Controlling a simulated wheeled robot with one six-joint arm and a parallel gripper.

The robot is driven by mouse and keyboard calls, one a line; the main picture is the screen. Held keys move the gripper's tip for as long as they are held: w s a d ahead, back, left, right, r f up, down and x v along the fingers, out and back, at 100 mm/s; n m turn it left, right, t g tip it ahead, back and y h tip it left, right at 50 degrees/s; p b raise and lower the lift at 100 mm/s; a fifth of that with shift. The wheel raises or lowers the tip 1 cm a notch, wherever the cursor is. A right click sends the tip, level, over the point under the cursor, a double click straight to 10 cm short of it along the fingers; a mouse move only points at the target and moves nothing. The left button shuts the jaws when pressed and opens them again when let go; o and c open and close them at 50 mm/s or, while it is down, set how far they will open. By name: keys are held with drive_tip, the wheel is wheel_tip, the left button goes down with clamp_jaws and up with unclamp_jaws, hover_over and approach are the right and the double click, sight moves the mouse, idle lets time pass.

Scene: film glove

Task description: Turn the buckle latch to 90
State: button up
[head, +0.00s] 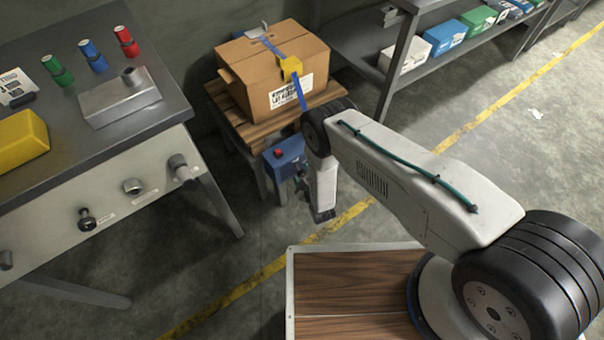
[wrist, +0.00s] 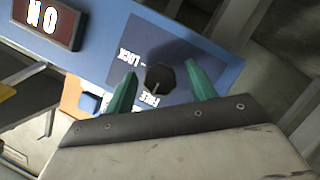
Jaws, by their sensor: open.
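The latch is a dark round knob (wrist: 160,77) on a blue panel (wrist: 218,68) in the wrist view. Upside-down labels LOCK and FREE are printed beside it. A thin pale mark on the knob appears to point toward the FREE side. My gripper (wrist: 161,72) is open, with one green finger on each side of the knob. I cannot tell whether either finger touches it. In the head view the blue latch box (head: 285,157) sits at the front of the small wooden table, below a strapped carton (head: 270,78). My arm partly hides it, and the knob cannot be made out there.
A lit sign (wrist: 45,22) is at the wrist view's upper left. A blue strap with a yellow buckle (head: 290,66) crosses the carton.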

drive_tip(key=shift+w+a+f, duration=0.1)
drive_tip(key=shift+w+f, duration=0.05)
drive_tip(key=shift+w, duration=0.15)
drive_tip(key=c, duration=1)
drive_tip(key=shift+o, duration=0.2)
